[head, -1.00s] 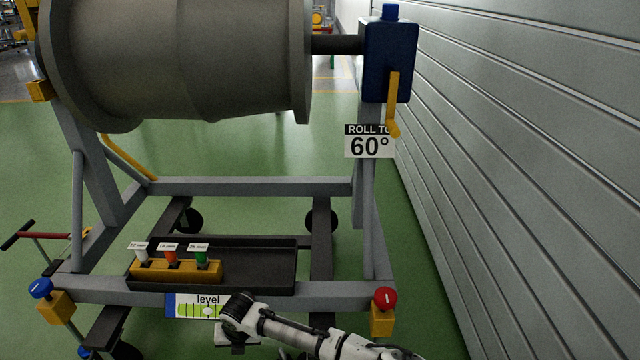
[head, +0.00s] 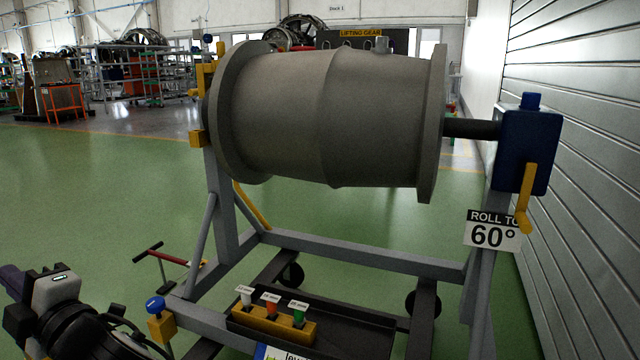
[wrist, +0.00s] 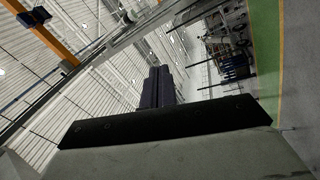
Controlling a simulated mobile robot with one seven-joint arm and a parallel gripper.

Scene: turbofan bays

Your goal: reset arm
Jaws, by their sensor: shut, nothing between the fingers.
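My arm shows at the lower left of the head view, left of the engine stand. My gripper (wrist: 158,85) shows in the wrist view as dark fingers shut together with nothing between them. It points toward the hall's roof and far shelving, clear of any object. In the head view only a dark purple part of it shows at the left edge.
A grey engine casing (head: 330,118) hangs on a grey stand (head: 365,258) with a blue gearbox (head: 527,150) and yellow crank. A black tray (head: 365,332) holds a yellow socket rack (head: 275,327). A shuttered wall (head: 580,200) stands right. Green floor is open at left.

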